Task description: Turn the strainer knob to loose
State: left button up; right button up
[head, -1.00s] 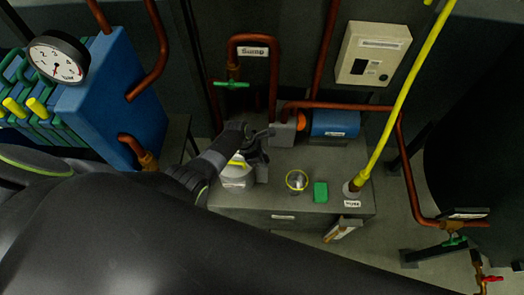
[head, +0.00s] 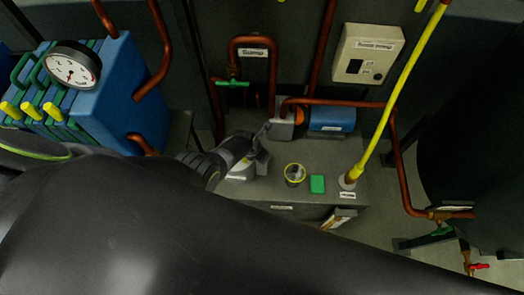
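My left gripper (head: 264,147) reaches in from the left over the grey tank top. Its two fingers look spread apart, with nothing clearly between them. A small pale block (head: 240,175) sits just below it, partly covered by the gripper; a yellow part on it showed earlier. I cannot make out a part labelled as the strainer knob; it may be hidden behind the gripper. My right gripper is not in view.
A copper pipe labelled Sump (head: 273,75) stands behind. A blue press with a gauge (head: 72,65) is at left.

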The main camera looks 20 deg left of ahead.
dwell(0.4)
pick_arm(q)
jog(key=o, duration=0.7)
jog(key=shift+s+a+r+p, duration=0.1)
jog(key=shift+r+p, duration=0.5)
jog(key=shift+p, duration=0.05)
jog(key=shift+p+v, duration=4.3)
jog(key=shift+v, duration=3.8)
jog(key=shift+s+f, duration=0.1)
jog(key=shift+s, duration=0.1)
